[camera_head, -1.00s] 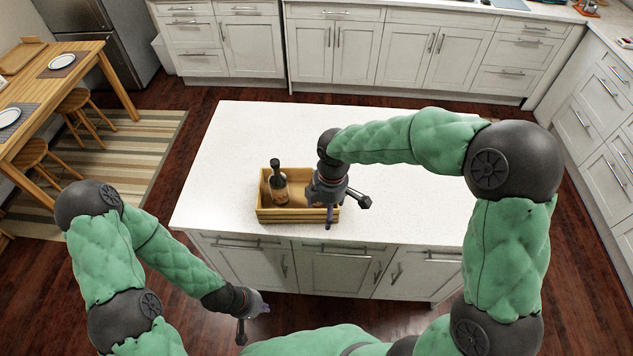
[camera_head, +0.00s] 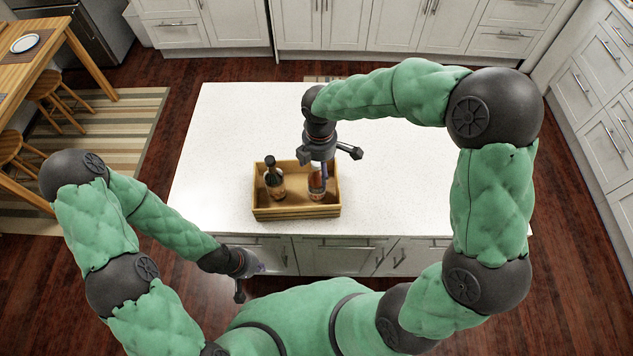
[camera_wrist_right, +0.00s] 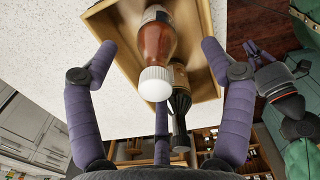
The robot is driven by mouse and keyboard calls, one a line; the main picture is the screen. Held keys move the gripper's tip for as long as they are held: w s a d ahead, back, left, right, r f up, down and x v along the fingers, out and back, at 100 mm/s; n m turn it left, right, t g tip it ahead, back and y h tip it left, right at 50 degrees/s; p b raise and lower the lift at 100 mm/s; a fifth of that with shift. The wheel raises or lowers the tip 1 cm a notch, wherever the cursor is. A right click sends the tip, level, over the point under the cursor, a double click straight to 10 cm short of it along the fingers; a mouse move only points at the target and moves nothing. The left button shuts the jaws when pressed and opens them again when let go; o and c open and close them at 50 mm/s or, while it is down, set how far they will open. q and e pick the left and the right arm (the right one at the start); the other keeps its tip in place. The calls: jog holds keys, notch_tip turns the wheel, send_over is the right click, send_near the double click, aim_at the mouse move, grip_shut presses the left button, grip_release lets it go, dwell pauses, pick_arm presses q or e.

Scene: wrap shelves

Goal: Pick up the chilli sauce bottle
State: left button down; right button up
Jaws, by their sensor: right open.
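The chilli sauce bottle, reddish-brown with a white cap, stands in the right part of a wooden crate. In the head view the bottle (camera_head: 317,183) is partly hidden by my right gripper (camera_head: 328,160) just above it. In the right wrist view the bottle (camera_wrist_right: 158,42) points its white cap at the camera. My right gripper (camera_wrist_right: 160,62) is open there, its purple fingers on either side of the bottle with gaps. My left gripper (camera_head: 249,278) hangs low in front of the counter, away from the crate; its fingers are too small to read.
The wooden crate (camera_head: 297,212) sits near the front edge of the white island counter (camera_head: 225,130). A dark bottle (camera_head: 274,181) stands in its left part; in the wrist view this bottle (camera_wrist_right: 179,95) is close beside the chilli sauce. The counter around the crate is clear.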

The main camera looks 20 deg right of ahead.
aim_at(317, 174)
jog(key=shift+w+f, duration=0.25)
jog(key=shift+f, duration=0.3)
jog(key=f, duration=0.5)
jog(key=shift+w+a, duration=0.2)
jog(key=shift+w, duration=0.05)
grip_shut()
jog(key=shift+r, duration=0.1)
